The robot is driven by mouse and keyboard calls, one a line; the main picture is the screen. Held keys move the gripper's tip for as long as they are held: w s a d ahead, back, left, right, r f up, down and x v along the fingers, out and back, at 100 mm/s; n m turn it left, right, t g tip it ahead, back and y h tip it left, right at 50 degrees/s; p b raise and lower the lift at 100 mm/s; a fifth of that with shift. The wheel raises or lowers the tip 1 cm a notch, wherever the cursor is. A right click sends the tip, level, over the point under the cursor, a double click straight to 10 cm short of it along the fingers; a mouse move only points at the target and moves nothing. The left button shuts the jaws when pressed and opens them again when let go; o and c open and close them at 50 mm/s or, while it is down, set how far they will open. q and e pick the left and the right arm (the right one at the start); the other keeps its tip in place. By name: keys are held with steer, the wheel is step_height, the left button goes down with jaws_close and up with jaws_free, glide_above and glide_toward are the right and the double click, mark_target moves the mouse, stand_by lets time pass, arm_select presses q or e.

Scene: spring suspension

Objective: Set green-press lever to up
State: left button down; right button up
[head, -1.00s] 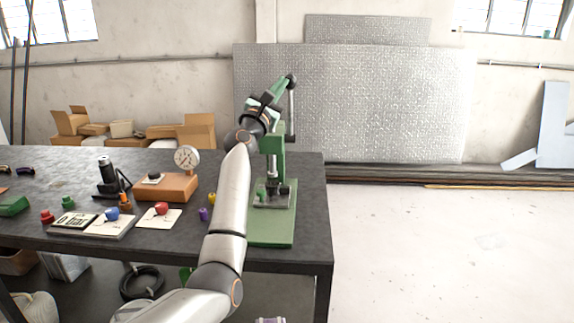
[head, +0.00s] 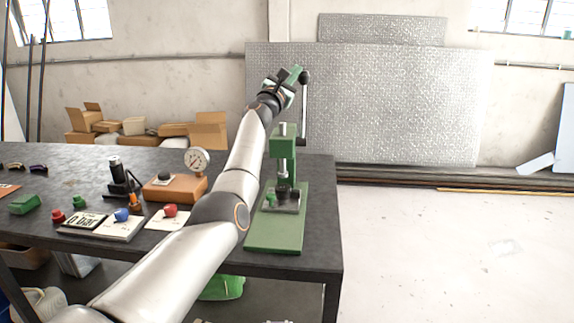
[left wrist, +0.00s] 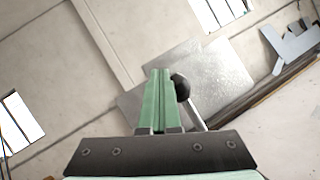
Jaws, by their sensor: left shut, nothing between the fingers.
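The green press (head: 284,148) stands on its green base plate (head: 276,236) at the right end of the dark bench. Its lever shows as a grey rod (head: 304,112) standing nearly upright with a black knob (head: 305,76) on top. My left gripper (head: 297,74) is shut and empty at knob height, just left of the knob. In the left wrist view the shut green fingers (left wrist: 160,76) point forward, with the black knob (left wrist: 181,88) close on their right. I cannot tell whether they touch. My right gripper is out of view.
Left of the press are an orange block with a dial gauge (head: 197,161), a red knob on a white card (head: 169,211) and a black stand (head: 119,178). Cardboard boxes (head: 208,132) lie behind the bench. Open floor (head: 430,250) is to the right.

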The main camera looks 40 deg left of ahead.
arm_select(q)
steer(key=shift+w+a, duration=0.3)
steer(key=shift+w, duration=0.15)
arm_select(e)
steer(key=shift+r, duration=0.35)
arm_select(q)
steer(key=shift+f+g+p, duration=0.1)
steer(key=shift+g+p, duration=0.2)
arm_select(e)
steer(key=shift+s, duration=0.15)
